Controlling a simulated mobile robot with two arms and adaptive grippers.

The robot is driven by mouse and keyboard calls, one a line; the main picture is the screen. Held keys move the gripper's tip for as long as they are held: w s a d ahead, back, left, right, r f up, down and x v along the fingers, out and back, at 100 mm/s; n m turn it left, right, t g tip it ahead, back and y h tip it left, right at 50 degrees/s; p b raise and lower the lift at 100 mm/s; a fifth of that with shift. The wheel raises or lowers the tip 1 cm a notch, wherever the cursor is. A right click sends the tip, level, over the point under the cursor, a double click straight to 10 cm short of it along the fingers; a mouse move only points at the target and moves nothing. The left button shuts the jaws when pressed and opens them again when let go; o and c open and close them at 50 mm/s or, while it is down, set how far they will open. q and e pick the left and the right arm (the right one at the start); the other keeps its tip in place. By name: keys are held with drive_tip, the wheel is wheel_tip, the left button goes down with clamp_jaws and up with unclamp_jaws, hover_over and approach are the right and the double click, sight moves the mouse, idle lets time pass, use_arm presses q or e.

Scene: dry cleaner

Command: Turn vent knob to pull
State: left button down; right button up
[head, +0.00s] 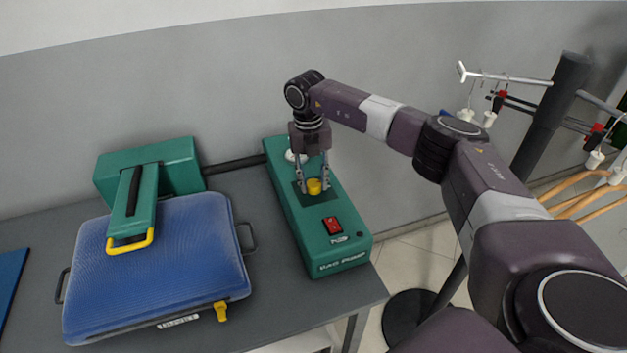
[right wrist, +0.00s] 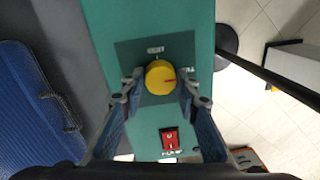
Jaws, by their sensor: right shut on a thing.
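The yellow vent knob (head: 314,187) sits on a dark plate on top of the green vac pump box (head: 342,250). In the right wrist view the knob (right wrist: 160,78) has a red mark on its right side, pointing right toward a partly hidden label. Another label shows above the knob. My right gripper (head: 313,187) points straight down over the box. Its fingers (right wrist: 160,85) are on both sides of the knob, shut on it. My left gripper is in neither view.
A red rocker switch (head: 332,226) is on the box in front of the knob. A blue padded press (head: 160,262) with a green head (head: 150,170) and yellow handle stands left. A rack with hangers (head: 560,110) is at right.

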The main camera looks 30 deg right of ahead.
sight(311, 183)
drive_tip(key=shift+w+r, duration=0.15)
drive_tip(key=o, duration=1)
drive_tip(key=shift+c, duration=0.2)
drive_tip(key=shift+o, duration=1)
wheel_tip(311, 183, up, 12)
drive_tip(key=shift+a, duration=0.25)
